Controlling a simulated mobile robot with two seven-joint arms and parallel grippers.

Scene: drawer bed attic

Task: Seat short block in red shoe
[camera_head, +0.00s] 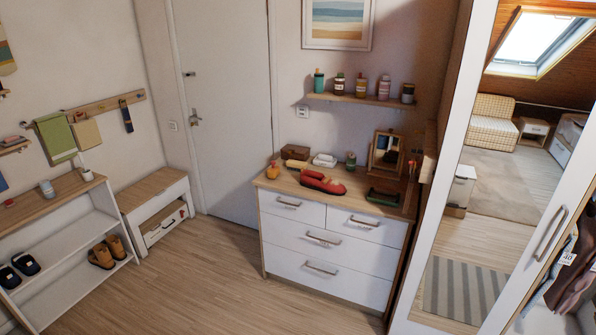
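A red shoe-like object (323,182) lies on top of the white chest of drawers (325,238). A paler, yellowish part shows on its upper side; I cannot tell whether this is a block or part of the shoe. No short block can be made out for certain at this distance. Neither of my grippers is in view.
Around the red object stand an orange-yellow item (272,170), a brown box (295,152), a white item (325,160), a dark green tray-like item (383,197) and a small framed stand (386,153). A mirrored wardrobe door (490,190) flanks the right. The wooden floor (200,280) in front is clear.

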